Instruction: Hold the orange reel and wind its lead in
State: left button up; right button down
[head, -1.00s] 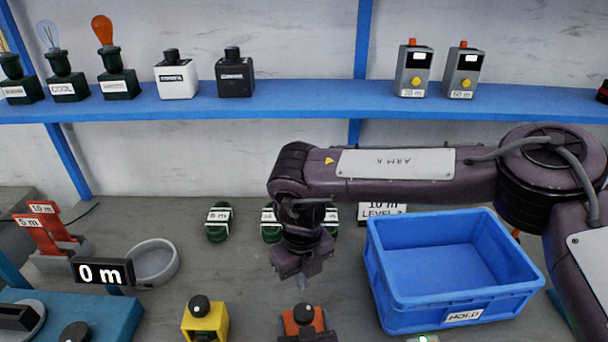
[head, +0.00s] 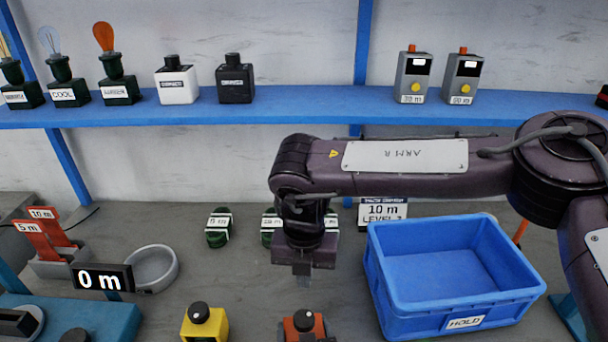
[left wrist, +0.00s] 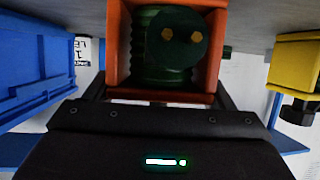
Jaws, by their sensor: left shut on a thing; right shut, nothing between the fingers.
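The orange reel (head: 292,328) shows at the bottom edge of the head view, with a black knob on top. In the left wrist view the orange reel (left wrist: 116,45) is an orange frame around a green ribbed coil, with a dark green disc and two yellow bolts. My left gripper (left wrist: 160,98) is shut on it, fingers on either side of the frame. The left gripper is not clearly seen in the head view. My right gripper (head: 303,276) points down, shut and empty, apart from and above the orange reel. I cannot make out the lead.
A blue HOLD bin (head: 455,308) stands right of the reel, and a yellow reel (head: 205,326) left of it. Behind are green coils (head: 219,228) and a 10 m sign (head: 383,211). A 0 m display (head: 102,277) and round grey dish (head: 152,268) are at left.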

aim_at(304, 321)
notch_tip(304, 321, down, 7)
jog(key=m, duration=0.4)
jog(key=shift+d+r+m, duration=0.15)
jog(key=shift+r+m, duration=0.05)
jog(key=shift+m, duration=0.2)
jog(key=shift+s, duration=0.35)
dwell(0.7)
jog(key=shift+s+d, duration=0.1)
jog(key=shift+d, duration=0.15)
jog(key=shift+s+d, duration=0.25)
jog(key=shift+d, duration=0.25)
jog(key=shift+s+d, duration=0.35)
jog(key=shift+s, duration=0.1)
jog(key=shift+w+d, duration=0.1)
jog(key=shift+d, duration=0.05)
